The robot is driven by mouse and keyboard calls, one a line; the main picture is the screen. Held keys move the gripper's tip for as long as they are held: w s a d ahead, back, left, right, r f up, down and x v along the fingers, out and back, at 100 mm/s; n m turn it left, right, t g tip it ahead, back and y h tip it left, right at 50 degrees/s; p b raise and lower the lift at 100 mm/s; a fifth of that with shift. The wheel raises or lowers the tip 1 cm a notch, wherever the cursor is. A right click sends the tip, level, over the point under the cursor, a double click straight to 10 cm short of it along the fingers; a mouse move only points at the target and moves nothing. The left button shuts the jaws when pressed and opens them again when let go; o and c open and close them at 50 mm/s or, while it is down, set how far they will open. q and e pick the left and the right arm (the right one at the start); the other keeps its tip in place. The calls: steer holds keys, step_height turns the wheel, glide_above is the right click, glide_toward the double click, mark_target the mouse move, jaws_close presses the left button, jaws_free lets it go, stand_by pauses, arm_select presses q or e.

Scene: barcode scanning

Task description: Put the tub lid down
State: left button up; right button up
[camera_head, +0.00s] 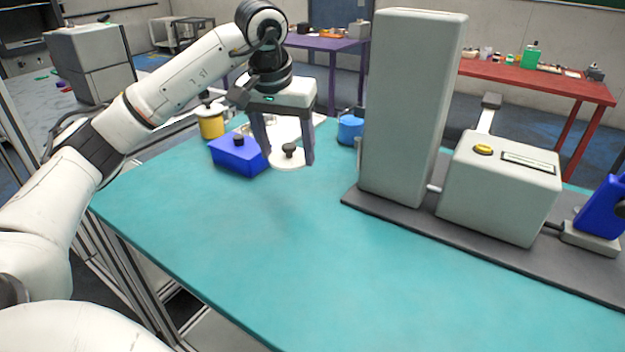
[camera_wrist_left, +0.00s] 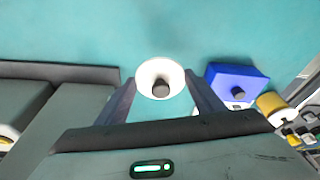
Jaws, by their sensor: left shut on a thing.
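The tub lid is a white round disc (camera_head: 289,163) with a dark knob on top. My left gripper (camera_head: 289,157) points down at the far part of the teal table and is shut on the lid, one finger at each side of its rim. In the left wrist view the lid (camera_wrist_left: 147,73) sits between the fingertips (camera_wrist_left: 160,78), knob facing the camera. I cannot tell whether the lid touches the table or hangs just above it. My right gripper is not in view.
A blue box (camera_head: 238,160) with a dark knob stands just left of the lid. A yellow tub (camera_head: 211,125) is behind it, and a blue round tub (camera_head: 350,130) stands to the right. A tall grey machine (camera_head: 408,110) stands farther right. The teal table (camera_head: 260,240) is clear in front.

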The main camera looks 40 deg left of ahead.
mark_target(283, 160)
arm_select(q)
steer(key=f, duration=0.5)
steer(key=shift+a, duration=0.4)
steer(key=shift+s+x, duration=0.25)
steer(key=shift+x, duration=0.9)
steer(key=shift+s+x, duration=0.2)
steer(key=shift+x, duration=0.95)
steer(key=shift+d+f+b, duration=0.25)
steer(key=shift+b, duration=0.05)
steer(key=shift+f, duration=0.15)
steer(key=o, duration=1)
steer(key=shift+o, duration=0.2)
